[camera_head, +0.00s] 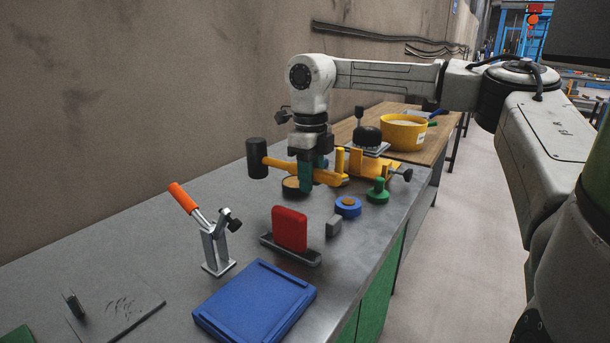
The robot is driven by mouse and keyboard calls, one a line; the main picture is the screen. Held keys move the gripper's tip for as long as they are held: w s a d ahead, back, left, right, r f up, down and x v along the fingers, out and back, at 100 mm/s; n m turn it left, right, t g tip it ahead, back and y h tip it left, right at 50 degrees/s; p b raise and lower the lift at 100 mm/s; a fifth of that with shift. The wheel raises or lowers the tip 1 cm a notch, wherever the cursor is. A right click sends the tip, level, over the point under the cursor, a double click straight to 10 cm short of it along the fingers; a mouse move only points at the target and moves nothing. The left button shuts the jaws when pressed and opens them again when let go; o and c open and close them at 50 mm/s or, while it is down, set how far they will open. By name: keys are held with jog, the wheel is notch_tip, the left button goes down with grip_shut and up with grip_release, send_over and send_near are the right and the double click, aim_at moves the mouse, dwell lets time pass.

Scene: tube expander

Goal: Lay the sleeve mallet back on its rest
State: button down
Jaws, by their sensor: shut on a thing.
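The sleeve mallet, with a black cylindrical head (257,158) and a yellow handle (280,164), is held above the grey bench. Its head points left and the handle runs right through my gripper (305,180). My gripper is shut on the handle, with its teal fingers pointing down. I cannot tell for certain which item is the mallet's rest.
A yellow clamp-like fixture (375,165) stands right of my gripper. Nearby are a blue ring (348,207) and green knob piece (377,192). In front stand an orange-handled toggle clamp (215,240), a red block in a grey holder (290,230) and a blue tray (255,300).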

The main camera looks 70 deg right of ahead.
jog(key=shift+r, duration=0.15)
jog(key=b, duration=0.3)
send_over(312, 223)
jog(key=shift+w+f, duration=0.15)
jog(key=shift+f, duration=3.95)
jog(key=c, duration=0.7)
grip_release()
jog(key=shift+c, duration=0.2)
jog(key=shift+f, duration=0.1)
jog(key=shift+r+p, duration=2.95)
jog(key=shift+r, duration=1.1)
